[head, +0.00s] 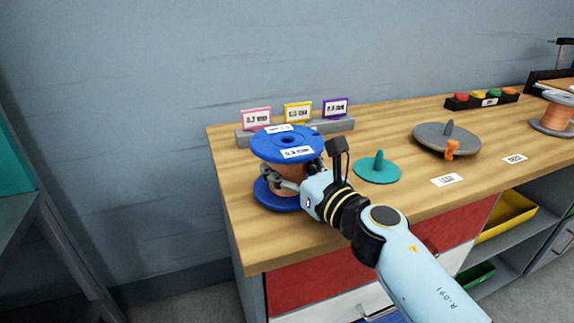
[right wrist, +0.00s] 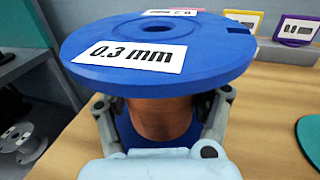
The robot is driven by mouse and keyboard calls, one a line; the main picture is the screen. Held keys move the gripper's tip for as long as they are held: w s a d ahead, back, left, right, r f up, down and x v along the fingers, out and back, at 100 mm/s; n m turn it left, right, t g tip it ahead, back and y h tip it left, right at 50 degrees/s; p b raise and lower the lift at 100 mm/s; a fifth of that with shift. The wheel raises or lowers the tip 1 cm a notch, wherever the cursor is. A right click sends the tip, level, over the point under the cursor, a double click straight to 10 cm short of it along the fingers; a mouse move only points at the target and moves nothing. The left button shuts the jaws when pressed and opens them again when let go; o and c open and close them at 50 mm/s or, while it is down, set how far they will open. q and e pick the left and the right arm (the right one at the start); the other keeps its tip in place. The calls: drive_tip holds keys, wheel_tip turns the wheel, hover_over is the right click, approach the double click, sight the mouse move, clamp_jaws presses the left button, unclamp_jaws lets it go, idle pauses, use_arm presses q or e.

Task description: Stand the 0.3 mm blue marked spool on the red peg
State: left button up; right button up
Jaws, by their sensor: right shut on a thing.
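The blue spool (head: 285,143) with copper wire and a white "0.3 mm" label stands upright at the left end of the wooden bench. It fills the middle of the right wrist view (right wrist: 215,50), where the label reads clearly. My right gripper (head: 287,180) is shut around the wire core between the two flanges, one finger on each side in the right wrist view (right wrist: 163,118). The lower flange is low over the bench; I cannot tell whether it touches. I see no red peg in either view. My left gripper is not in view.
A grey rail (head: 340,124) with pink, yellow and purple label cards stands behind the spool. A teal disc with a peg (head: 377,169) is to the right, then a grey disc with a peg (head: 430,139) and orange lever. Another copper spool (head: 556,116) stands far right.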

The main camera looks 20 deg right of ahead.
drive_tip(key=shift+s+f, duration=0.1)
drive_tip(key=shift+f, duration=0.1)
drive_tip(key=o, duration=1.8)
drive_tip(key=v, duration=1.2)
